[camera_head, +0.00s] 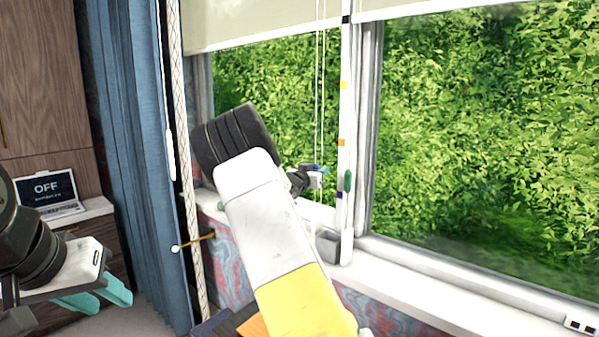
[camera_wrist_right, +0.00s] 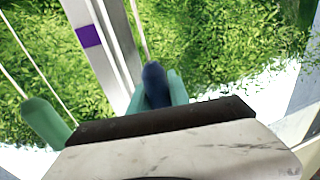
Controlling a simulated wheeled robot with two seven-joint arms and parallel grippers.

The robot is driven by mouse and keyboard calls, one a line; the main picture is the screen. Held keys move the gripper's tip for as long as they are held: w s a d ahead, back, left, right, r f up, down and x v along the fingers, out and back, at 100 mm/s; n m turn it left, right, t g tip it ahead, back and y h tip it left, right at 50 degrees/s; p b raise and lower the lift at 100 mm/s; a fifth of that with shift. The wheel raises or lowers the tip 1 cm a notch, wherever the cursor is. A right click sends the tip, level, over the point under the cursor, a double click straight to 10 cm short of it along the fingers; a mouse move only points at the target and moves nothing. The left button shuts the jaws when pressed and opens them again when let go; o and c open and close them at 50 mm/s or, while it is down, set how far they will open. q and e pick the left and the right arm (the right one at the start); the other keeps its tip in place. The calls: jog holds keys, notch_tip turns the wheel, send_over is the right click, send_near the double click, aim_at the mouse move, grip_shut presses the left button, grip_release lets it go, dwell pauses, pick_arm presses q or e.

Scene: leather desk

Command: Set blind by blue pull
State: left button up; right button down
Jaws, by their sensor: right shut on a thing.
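The cream blind (camera_head: 240,22) hangs across the top of the window, its lower edge near the top of the head view. Thin white cords run down in front of the glass. The blue pull (camera_wrist_right: 155,84) is between the teal fingers of my right gripper (camera_wrist_right: 154,92), which is shut on it. In the head view my right gripper (camera_head: 316,174) is small and partly hidden behind my arm. My left gripper (camera_head: 98,294) is open and empty at lower left.
The white window post (camera_head: 344,115) carries black, yellow, orange and purple marks. A blue curtain (camera_head: 135,150) and a pale patterned rope hang left of the window. A white sill (camera_head: 440,293) runs below the glass. A laptop (camera_head: 47,193) reading OFF stands at far left.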

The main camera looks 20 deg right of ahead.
dwell(0.9)
notch_tip(320, 180, up, 18)
jog(key=shift+r, duration=0.15)
jog(key=c, duration=2.1)
grip_release()
jog(key=shift+s+d, duration=0.15)
jog(key=shift+c, duration=0.2)
jog(key=o, duration=0.9)
jog(key=shift+f, duration=0.2)
jog(key=shift+f, duration=0.1)
